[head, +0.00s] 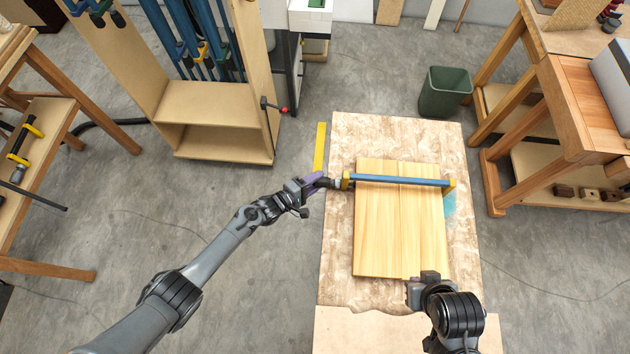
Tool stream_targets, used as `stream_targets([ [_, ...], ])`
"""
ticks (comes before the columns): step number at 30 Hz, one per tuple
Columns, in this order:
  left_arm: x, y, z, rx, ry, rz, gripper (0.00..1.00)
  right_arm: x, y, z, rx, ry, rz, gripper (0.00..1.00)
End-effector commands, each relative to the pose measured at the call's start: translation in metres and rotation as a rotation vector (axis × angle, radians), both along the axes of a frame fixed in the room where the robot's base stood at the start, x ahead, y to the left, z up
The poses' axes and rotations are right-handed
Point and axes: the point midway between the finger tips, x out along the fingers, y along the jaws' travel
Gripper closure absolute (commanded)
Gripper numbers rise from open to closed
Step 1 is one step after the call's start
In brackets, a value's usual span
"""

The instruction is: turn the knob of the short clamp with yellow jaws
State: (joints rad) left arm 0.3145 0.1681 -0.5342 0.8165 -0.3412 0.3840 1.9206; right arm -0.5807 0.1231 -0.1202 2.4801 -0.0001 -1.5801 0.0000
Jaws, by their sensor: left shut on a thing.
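A clamp with a blue bar (400,180) and yellow jaws lies across the upper part of a pale wooden panel (400,235). One yellow jaw (345,180) is at the panel's left edge, the other (449,189) at its right edge. The clamp's dark knob (328,183) points left, past the panel. My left gripper (316,183) comes in from the left and is shut on the knob; its fingers partly hide it. My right gripper (422,279) is at the panel's lower right edge; its fingertips are too unclear to tell their opening.
The panel lies on a stained worktable (340,235). A clamp rack (215,105) stands at the upper left and a green bin (444,92) behind the table. Wooden benches flank both sides. Another yellow-jawed clamp (22,143) is on the left bench.

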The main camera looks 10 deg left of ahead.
Motion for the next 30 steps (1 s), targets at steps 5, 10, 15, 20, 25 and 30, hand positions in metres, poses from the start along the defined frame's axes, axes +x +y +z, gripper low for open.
stream_targets([
  [5,-0.001,0.000,-0.004,0.002,-0.048,0.000,0.87,0.000,-0.001,-0.011,-0.002,0.000,0.001,1.00],
  [10,0.000,0.000,-0.007,0.008,-0.145,0.002,0.87,0.000,-0.001,-0.029,-0.002,-0.001,0.001,1.00],
  [15,0.000,-0.001,-0.009,0.016,-0.273,0.001,0.87,0.000,0.000,-0.053,-0.001,-0.001,0.001,1.00],
  [20,0.000,-0.001,-0.009,0.026,-0.394,0.001,0.87,0.001,0.001,-0.075,0.003,-0.001,-0.002,1.00],
  [25,0.000,0.000,-0.007,0.033,-0.498,0.002,0.87,0.001,0.001,-0.094,0.006,-0.001,-0.004,1.00],
  [30,0.000,-0.001,-0.005,0.039,-0.569,-0.001,0.87,0.001,0.002,-0.106,0.007,-0.001,-0.005,1.00],
])
